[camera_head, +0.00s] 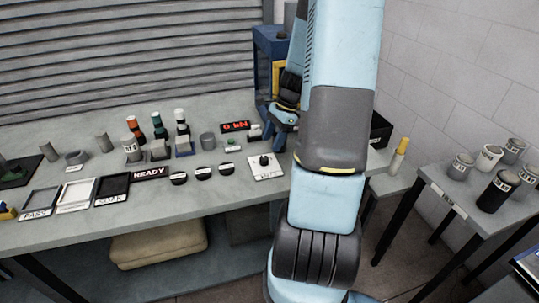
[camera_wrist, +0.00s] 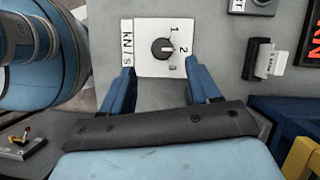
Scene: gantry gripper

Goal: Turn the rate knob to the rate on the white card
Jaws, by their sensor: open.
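The rate knob (camera_wrist: 163,49) is a round black knob on a white plate (camera_wrist: 150,62) marked 1, 2 and kN/s in the wrist view. A further small mark on the plate is too small to read, and I cannot tell the pointer's exact direction. In the head view the knob (camera_head: 264,160) sits near the bench's front edge. My gripper (camera_wrist: 163,78) is open and empty, its two blue fingers apart on either side of the plate's lower part. The white card (camera_wrist: 271,62) stands in a dark holder to the right; its writing is too small to read surely.
A red-lit display (camera_head: 235,127) reads 0 kN. Several black round controls (camera_head: 203,172) lie left of the knob plate. Several cylinders and bottles (camera_head: 158,127) stand farther left. A blue machine frame (camera_head: 268,50) stands behind. A side table (camera_head: 450,190) with cups is at right.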

